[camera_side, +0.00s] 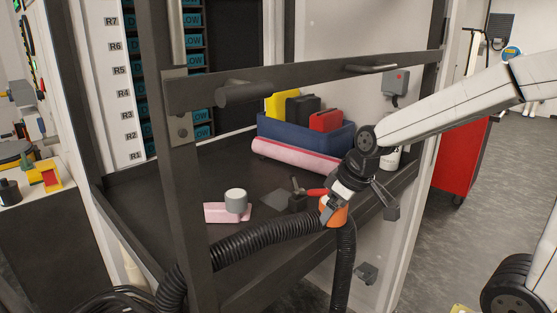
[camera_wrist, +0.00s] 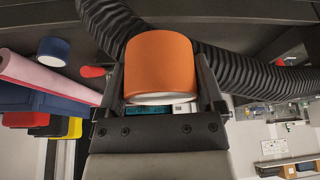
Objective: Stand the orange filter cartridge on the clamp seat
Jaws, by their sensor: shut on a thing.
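The orange filter cartridge (camera_side: 334,217) is a short cylinder held between the fingers of my gripper (camera_side: 333,206), over the front side of the dark tray near the black hose. In the wrist view the cartridge (camera_wrist: 158,62) fills the space between the two fingers of my gripper (camera_wrist: 161,83), with a pale end face toward the palm. A dark clamp (camera_side: 291,199) with a red handle (camera_side: 317,192) stands on the tray just left of the gripper; I take it for the clamp seat. Its seat surface is not clear. A red handle tip (camera_wrist: 93,71) shows in the wrist view.
A black corrugated hose (camera_side: 262,238) runs along the tray's front, close to the cartridge. A dark frame bar (camera_side: 300,80) crosses above. A blue bin (camera_side: 275,132) and pink roll (camera_side: 290,156) lie behind.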

